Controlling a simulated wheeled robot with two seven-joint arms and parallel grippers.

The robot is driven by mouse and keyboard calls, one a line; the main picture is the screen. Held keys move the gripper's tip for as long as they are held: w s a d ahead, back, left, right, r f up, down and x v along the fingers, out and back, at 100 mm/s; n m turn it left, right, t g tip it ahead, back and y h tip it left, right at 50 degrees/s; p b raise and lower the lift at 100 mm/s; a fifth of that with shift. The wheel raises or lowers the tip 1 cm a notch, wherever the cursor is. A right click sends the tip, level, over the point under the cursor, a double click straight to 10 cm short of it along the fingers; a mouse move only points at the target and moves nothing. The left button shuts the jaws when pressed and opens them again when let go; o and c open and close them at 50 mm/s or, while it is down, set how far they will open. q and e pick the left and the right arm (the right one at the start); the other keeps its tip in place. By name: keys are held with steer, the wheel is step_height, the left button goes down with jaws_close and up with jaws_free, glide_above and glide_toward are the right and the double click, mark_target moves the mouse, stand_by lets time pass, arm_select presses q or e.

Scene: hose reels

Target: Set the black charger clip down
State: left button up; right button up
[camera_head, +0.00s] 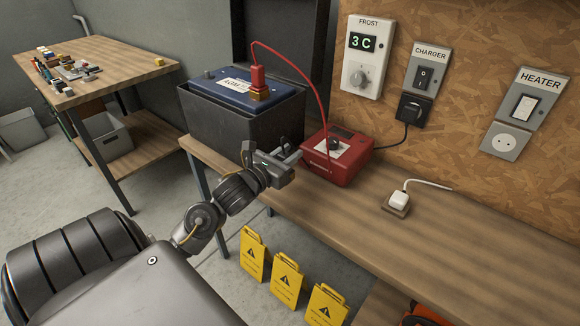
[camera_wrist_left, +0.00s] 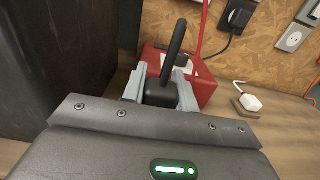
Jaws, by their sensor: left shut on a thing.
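My left gripper (camera_head: 288,163) is over the near edge of the bench, between the battery box and the red charger (camera_head: 345,160). In the left wrist view its two grey fingers are shut on the black charger clip (camera_wrist_left: 160,94), whose black upper part (camera_wrist_left: 174,48) rises in front of the charger (camera_wrist_left: 206,88). In the head view I cannot make out the clip at the gripper. A red clip (camera_head: 258,82) stands on the blue battery (camera_head: 216,88), with a red cable running to the charger. My right gripper is not in view.
The battery sits in a dark grey box (camera_head: 230,122). A white plug (camera_head: 399,200) rests on a small base on the bench (camera_head: 460,240); bare wood lies around it. Yellow warning signs (camera_head: 287,278) stand below the bench's front edge. A cluttered side table (camera_head: 125,65) is at the left.

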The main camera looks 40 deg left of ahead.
arm_select(q)
steer(key=f, duration=0.1)
steer(key=f+b, duration=0.2)
steer(key=f, duration=0.1)
steer(key=shift+w, duration=0.3)
steer(key=shift+s+a, duration=0.1)
steer(key=shift+f+b, duration=0.2)
steer(key=shift+b, duration=0.1)
steer(key=o, duration=0.8)
steer(key=shift+a, duration=0.15)
steer(key=shift+c, duration=0.2)
steer(key=shift+o, duration=1.4)
